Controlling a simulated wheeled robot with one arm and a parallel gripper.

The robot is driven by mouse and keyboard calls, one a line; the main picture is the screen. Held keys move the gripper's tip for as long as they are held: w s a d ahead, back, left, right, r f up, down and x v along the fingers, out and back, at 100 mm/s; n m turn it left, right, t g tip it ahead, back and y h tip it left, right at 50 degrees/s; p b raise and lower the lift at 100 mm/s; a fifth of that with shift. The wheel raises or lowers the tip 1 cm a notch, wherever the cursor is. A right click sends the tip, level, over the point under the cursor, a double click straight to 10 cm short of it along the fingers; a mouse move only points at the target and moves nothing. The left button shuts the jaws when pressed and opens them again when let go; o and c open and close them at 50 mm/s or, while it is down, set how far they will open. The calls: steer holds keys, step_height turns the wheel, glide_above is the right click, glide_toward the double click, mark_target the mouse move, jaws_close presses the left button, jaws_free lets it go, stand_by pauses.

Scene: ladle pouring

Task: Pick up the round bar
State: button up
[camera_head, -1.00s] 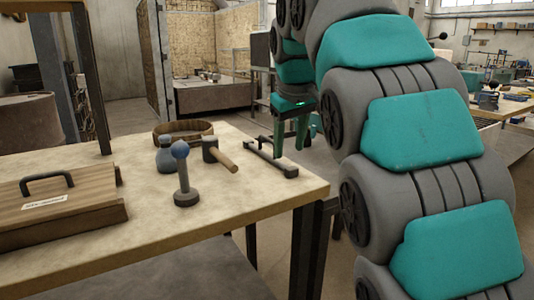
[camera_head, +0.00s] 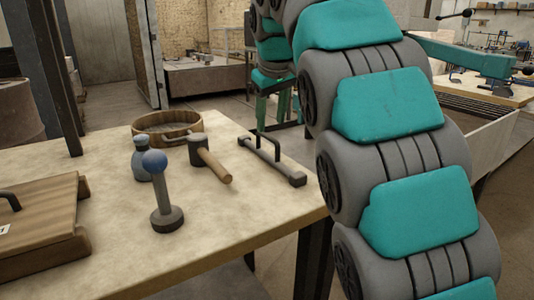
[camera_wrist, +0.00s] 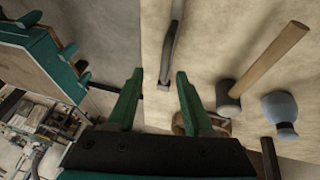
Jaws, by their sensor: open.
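A long dark bar (camera_head: 272,160) with a raised, handle-like piece at its far end lies near the right edge of the table (camera_head: 235,222). I take it for the round bar. My gripper (camera_head: 272,116) is beyond it, at the table's far right corner, fingers pointing down and partly hidden behind my arm. I cannot tell the height gap.
Left of the bar are a mallet (camera_head: 208,158), a round wooden tub (camera_head: 185,122), a grey-blue bottle (camera_head: 141,160) and a blue-knobbed stand tool (camera_head: 162,195). A wooden box lid (camera_head: 45,225) lies at the left. A dark upright post (camera_head: 60,80) stands at the table's far side.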

mark_target(268, 137)
steer(key=shift+s+a+x, duration=0.1)
steer(key=shift+s+x, duration=0.1)
steer(key=shift+x, duration=1.25)
steer(key=shift+s+a+x, duration=0.1)
steer(key=shift+s+x, duration=0.05)
steer(key=shift+x, duration=1.25)
steer(key=shift+f, duration=0.15)
jaws_close()
